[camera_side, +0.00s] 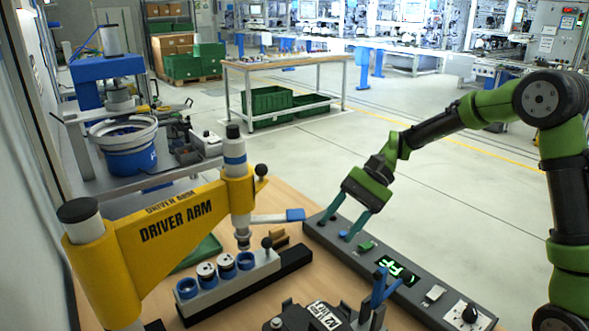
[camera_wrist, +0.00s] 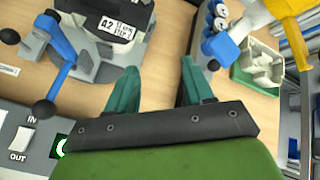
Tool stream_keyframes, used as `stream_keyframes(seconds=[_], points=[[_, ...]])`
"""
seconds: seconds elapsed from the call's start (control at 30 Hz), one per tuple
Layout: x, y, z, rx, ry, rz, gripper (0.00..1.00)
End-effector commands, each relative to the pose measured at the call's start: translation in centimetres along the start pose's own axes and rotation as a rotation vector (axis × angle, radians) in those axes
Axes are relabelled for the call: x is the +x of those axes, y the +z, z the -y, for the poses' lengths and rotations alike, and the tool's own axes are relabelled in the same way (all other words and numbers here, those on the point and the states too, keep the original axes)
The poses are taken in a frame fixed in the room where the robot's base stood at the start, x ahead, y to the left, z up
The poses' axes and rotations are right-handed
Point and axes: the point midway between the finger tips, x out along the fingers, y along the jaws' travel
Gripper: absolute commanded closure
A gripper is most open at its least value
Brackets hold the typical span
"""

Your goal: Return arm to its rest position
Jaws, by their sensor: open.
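My gripper (camera_side: 341,231) hangs above the left end of the grey control panel (camera_side: 318,226) in the side view. Its two teal fingers are apart with nothing between them. In the wrist view, my gripper (camera_wrist: 158,72) shows both fingers spread, with bare wooden tabletop between them. My green arm reaches in from the right of the side view, with the wrist bent downward. Whether the fingertips touch the panel cannot be told.
A yellow driver arm (camera_side: 165,225) stands at left over a block holding blue-rimmed cups (camera_side: 226,262). A dark fixture (camera_wrist: 88,48) with a blue lever (camera_wrist: 57,82) stands near the panel. A green tray (camera_wrist: 258,66) lies on the table.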

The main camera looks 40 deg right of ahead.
Motion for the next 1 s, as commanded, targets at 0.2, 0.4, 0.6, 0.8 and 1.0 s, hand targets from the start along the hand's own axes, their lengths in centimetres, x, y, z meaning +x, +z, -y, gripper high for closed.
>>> stream_keyframes(seconds=[0.2, 0.4, 0.6, 0.8, 1.0], points=[[-1.8, 5.4, -2.9, -0.245, 0.123, -0.273, 0.48], [-3.8, 8.9, -6.0, -0.468, 0.186, -0.513, 0.48], [-5.7, 11.3, -9.0, -0.685, 0.206, -0.734, 0.48], [-6.8, 12.4, -10.7, -0.829, 0.197, -0.874, 0.48], [-7.0, 12.6, -11.2, -0.869, 0.194, -0.914, 0.48]])
